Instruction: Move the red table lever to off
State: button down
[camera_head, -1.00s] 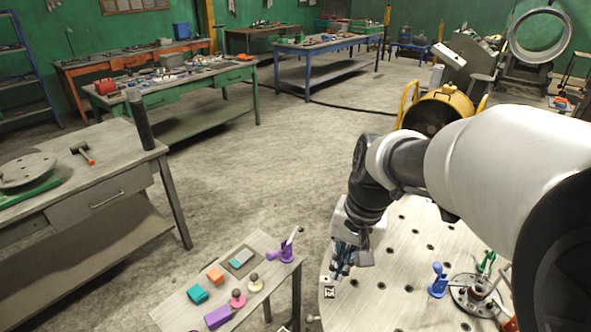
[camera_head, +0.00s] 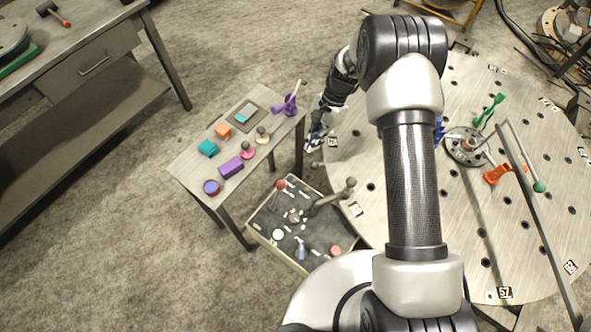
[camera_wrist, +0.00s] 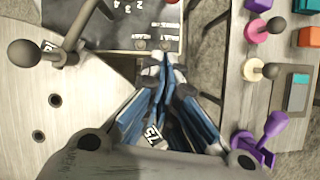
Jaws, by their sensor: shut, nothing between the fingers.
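A red-knobbed lever (camera_head: 281,184) stands on the dark, labelled top of a low box (camera_head: 262,238) between the two tables. In the wrist view the box's panel (camera_wrist: 118,30) shows white markings at the top, with a bit of the red knob at its edge. An orange-red handle (camera_head: 497,173) sits by the hub of the round table (camera_head: 460,265); I cannot tell which of the two is the named lever. My gripper (camera_head: 316,135) is above the round table's left edge, apart from both. In the wrist view its blue fingers (camera_wrist: 162,70) are together and empty.
The small table (camera_head: 185,165) left of my gripper holds coloured blocks, knobbed pegs and a purple lever holder (camera_head: 289,104). A grey-knobbed bar (camera_head: 335,195) sticks up beside the box. Blue, green (camera_head: 489,109) and rod-like parts surround the round table's hub.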

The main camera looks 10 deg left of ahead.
jog(key=shift+a+f, duration=0.1)
jog(key=shift+f, duration=0.4)
jog(key=shift+s, duration=0.1)
jog(key=b+x, duration=0.2)
jog(key=x, duration=0.8)
jog(key=shift+f, duration=0.15)
jog(key=s+a, duration=0.1)
jog(key=s+a+r, duration=0.1)
jog(key=s, duration=0.1)
jog(key=shift+a, duration=0.3)
jog(key=shift+r, duration=0.15)
